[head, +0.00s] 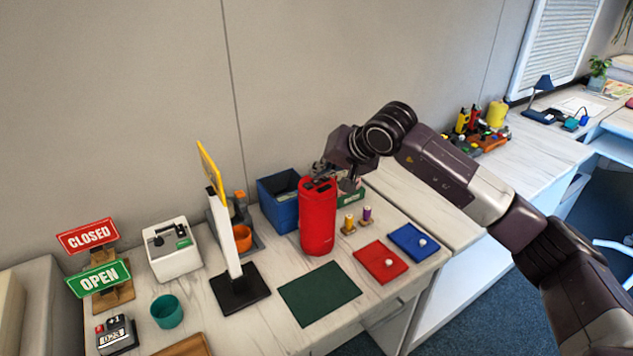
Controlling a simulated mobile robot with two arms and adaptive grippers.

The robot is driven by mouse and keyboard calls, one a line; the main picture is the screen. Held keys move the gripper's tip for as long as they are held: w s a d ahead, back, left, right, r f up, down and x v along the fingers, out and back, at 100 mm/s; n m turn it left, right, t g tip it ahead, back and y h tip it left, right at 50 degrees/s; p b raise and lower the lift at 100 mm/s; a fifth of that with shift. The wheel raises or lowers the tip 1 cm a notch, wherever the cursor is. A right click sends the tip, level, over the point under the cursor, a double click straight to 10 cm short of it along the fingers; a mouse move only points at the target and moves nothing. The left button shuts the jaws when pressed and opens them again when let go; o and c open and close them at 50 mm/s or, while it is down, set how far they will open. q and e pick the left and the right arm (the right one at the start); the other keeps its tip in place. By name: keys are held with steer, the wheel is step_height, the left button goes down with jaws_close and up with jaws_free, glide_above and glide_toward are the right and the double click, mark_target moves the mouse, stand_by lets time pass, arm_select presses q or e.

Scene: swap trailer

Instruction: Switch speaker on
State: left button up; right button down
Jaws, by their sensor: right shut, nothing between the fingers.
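The speaker looks to be the red upright cylinder (318,222) with a dark top, standing on the white marbled counter in the head view. My right gripper (339,175) comes in from the right and is at the speaker's top. It is shut and holds nothing. I cannot tell whether its fingertips touch the speaker. The gripper partly covers the top, and no switch or button can be made out. My left gripper is not in view.
A blue bin (277,209) stands behind the speaker. A dark green mat (319,293) lies in front. A red pad (380,262) and a blue pad (412,242) lie to the right. A white panel on a black base (240,288) stands to the left.

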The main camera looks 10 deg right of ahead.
mark_target(319, 183)
steer(key=shift+f+b, duration=0.4)
stand_by(0.6)
steer(key=shift+r+p, duration=0.3)
steer(key=shift+r, duration=0.5)
steer(key=shift+r+p, duration=1.35)
steer(key=shift+r, duration=1.2)
steer(key=shift+f, duration=0.1)
